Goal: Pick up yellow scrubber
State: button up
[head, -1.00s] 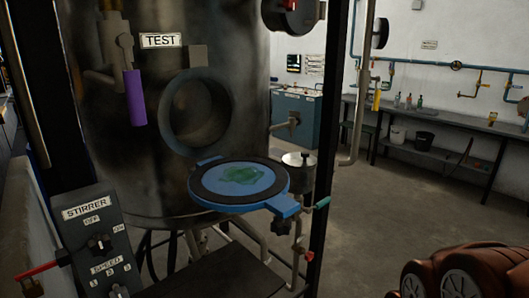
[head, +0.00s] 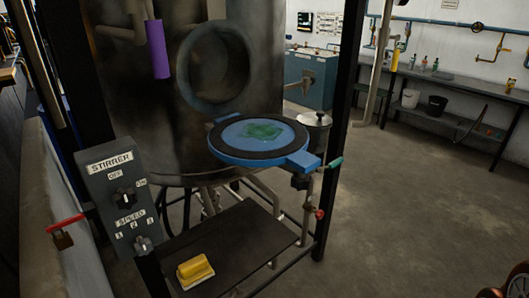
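The yellow scrubber (head: 194,269) lies on the near part of a dark, low shelf (head: 233,240) below the large metal tank. It has a yellow upper body and a paler base. Nothing covers it, and no gripper touches it in this view. My gripper does not show in the head view, so its state is hidden.
A blue round hatch lid (head: 262,138) juts out open above the shelf. A stirrer control box (head: 123,198) stands left of the shelf, and a black post (head: 342,130) rises at its right. Open floor (head: 410,220) lies to the right, before a bench (head: 462,88).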

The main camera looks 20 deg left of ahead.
aim_at(193, 271)
jog(key=k, duration=0.35)
jog(key=u, duration=1.1)
jog(key=i, duration=0.5)
jog(key=z, duration=0.05)
